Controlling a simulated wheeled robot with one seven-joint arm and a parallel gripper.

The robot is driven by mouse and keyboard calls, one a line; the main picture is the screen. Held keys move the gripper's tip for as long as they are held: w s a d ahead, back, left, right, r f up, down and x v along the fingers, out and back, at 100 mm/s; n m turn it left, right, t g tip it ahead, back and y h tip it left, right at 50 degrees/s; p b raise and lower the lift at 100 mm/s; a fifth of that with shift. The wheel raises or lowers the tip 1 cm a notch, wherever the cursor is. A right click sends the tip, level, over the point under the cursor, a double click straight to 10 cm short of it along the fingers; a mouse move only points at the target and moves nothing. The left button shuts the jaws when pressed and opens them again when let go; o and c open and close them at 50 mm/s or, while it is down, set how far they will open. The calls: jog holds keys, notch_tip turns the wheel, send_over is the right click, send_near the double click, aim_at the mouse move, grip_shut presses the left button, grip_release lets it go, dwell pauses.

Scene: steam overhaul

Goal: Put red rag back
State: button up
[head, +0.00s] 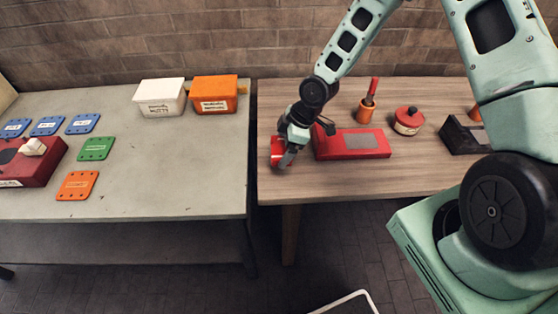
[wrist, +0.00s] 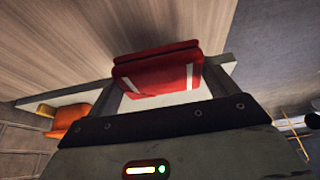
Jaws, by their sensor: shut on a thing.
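A red rag (head: 276,150), folded, is in my gripper (head: 284,148) at the left end of the wooden table (head: 310,185). In the wrist view the red rag (wrist: 158,74) shows pale stripes and sits between the two fingers of my gripper (wrist: 162,84). The fingers are shut on its sides. The head view does not make clear whether the rag touches the tabletop. A flat red box or tray (head: 336,147) with a grey patch (head: 358,141) on top lies just right of my gripper.
The wooden table also holds an orange cup (head: 365,111) with a red-handled tool, a red-lidded pot (head: 408,121) and a dark holder (head: 462,138). A grey table (head: 180,180) stands left across a narrow gap, with white (head: 160,98) and orange (head: 214,97) boxes and several coloured plates.

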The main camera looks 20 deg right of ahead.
jog(key=shift+f+p, duration=0.45)
jog(key=shift+f, duration=2.15)
jog(key=shift+f, duration=0.1)
jog(key=shift+f, duration=0.15)
jog(key=o, duration=0.9)
jog(key=shift+c, duration=0.2)
jog(key=b+v, duration=0.1)
jog(key=v, duration=1.1)
jog(key=s+a+r+m+h, duration=0.2)
jog(key=s+a+r, duration=0.3)
jog(key=s+r, duration=0.4)
jog(key=s+a+r+m+g+h, duration=0.1)
jog(key=s+a+r+m, duration=0.3)
jog(key=s+r, duration=0.6)
jog(key=s+a, duration=0.2)
jog(key=s, duration=0.4)
jog(key=shift+r+m+h, duration=0.2)
jog(key=shift+m+h, duration=0.2)
